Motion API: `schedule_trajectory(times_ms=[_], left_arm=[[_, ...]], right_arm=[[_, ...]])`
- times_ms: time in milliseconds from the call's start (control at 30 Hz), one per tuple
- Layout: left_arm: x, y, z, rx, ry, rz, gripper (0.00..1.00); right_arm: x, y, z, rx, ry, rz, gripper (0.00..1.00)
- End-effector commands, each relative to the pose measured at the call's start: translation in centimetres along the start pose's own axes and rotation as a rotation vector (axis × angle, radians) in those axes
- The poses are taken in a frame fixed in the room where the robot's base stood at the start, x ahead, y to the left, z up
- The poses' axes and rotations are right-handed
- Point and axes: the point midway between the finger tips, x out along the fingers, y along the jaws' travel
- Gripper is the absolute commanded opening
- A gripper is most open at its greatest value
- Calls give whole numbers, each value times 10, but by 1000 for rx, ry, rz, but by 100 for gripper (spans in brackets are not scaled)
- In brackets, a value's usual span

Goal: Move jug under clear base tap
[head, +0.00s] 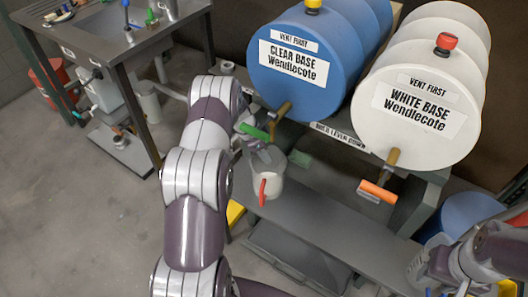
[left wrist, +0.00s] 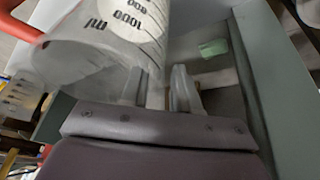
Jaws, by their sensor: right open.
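The jug (head: 275,184) is pale and translucent with a red handle. It is below the clear base tap (head: 281,112) and slightly left of it, over the grey shelf; I cannot tell if it rests there. The tap has a green lever (head: 255,132) and comes from the blue CLEAR BASE drum (head: 305,75). My left gripper (head: 262,152) is at the jug's rim. In the left wrist view the jug (left wrist: 105,40) overlaps one finger of the left gripper (left wrist: 168,75); a narrow gap shows between the fingers. My right gripper (head: 428,275) is open and empty at lower right.
The white base drum (head: 425,105) with an orange tap lever (head: 377,192) is to the right. The grey shelf (head: 325,225) runs below both taps. A metal bench (head: 100,40) stands at upper left. A blue container (head: 470,215) stands at right. Floor at lower left is clear.

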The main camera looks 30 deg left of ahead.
Motion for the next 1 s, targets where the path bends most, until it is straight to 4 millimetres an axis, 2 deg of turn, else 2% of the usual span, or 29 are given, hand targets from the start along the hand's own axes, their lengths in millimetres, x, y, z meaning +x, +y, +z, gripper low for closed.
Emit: schedule_trajectory(times_ms=[333, 467, 700, 833, 1000], left_arm=[[-4, 0, -1, 0, 0, -1, 37], [-30, -1, -2, 0, 1, -4, 37], [-93, -1, -2, 0, 1, -3, 37], [-114, 0, -1, 0, 0, -2, 37], [-122, 0, -1, -1, 0, 1, 37]], right_arm=[[0, 0, 0, 0, 0, 0, 43], [-5, 0, -1, 0, 0, 0, 43], [-13, 0, -2, 0, 0, 0, 43], [-15, 0, -2, 0, 0, 0, 43], [-15, 0, -2, 0, 0, 0, 43]])
